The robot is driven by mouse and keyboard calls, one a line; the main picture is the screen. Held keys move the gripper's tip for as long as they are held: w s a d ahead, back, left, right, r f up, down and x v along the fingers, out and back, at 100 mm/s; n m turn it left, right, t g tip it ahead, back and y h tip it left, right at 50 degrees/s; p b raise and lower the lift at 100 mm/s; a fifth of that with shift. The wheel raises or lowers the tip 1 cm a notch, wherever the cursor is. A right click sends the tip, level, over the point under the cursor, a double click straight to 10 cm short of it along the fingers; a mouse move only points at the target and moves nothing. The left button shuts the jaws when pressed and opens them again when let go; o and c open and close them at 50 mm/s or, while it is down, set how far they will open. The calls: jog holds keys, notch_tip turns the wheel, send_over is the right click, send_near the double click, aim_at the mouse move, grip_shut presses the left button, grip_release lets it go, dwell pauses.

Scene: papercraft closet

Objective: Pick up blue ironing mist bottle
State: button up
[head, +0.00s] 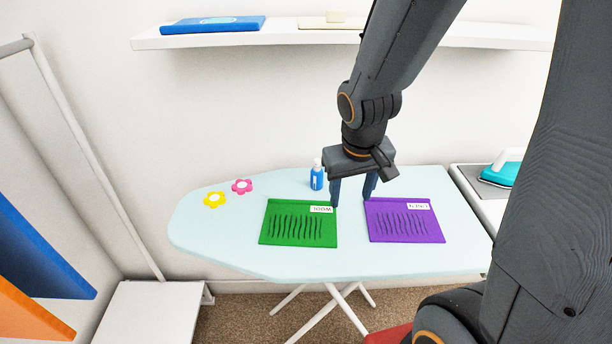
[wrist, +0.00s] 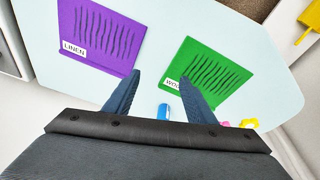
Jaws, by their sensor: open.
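The blue ironing mist bottle (head: 316,178) stands upright on the light blue ironing board (head: 265,188), near its back edge. It has a white top and a pale label. My gripper (head: 351,204) is open and empty, pointing down to the right of the bottle in the head view. In the wrist view the bottle (wrist: 163,111) shows between the two fingers of my gripper (wrist: 161,82), partly hidden by the gripper body.
A green mat (head: 298,222) labelled WOOL and a purple mat (head: 404,220) labelled LINEN lie on the board. Yellow (head: 214,200) and pink (head: 242,186) flowers lie left. A teal iron (head: 503,170) sits at right. A wall shelf (head: 280,36) runs above.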

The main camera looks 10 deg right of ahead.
jog(key=w+d+t+p, duration=0.1)
jog(key=w+t, duration=0.1)
jog(key=w, duration=0.5)
jog(key=n+t+y+p, duration=0.1)
jog(key=n+y+p, duration=0.1)
send_near(319, 169)
jog(key=s+x, duration=0.1)
jog(key=x, duration=0.3)
jog(key=b+x, duration=0.2)
jog(key=x, duration=0.1)
jog(key=shift+w+d, duration=0.1)
jog(key=shift+d, duration=0.05)
jog(key=shift+w+r+b+x, duration=0.15)
jog(key=shift+b+x, duration=0.45)
jog(key=shift+x, duration=0.75)
jog(key=shift+w+r+b+x, duration=0.1)
jog(key=shift+w+b+x, duration=0.3)
jog(key=shift+x, duration=0.95)
jog(key=shift+s, duration=0.15)
jog(key=c, duration=1.2)
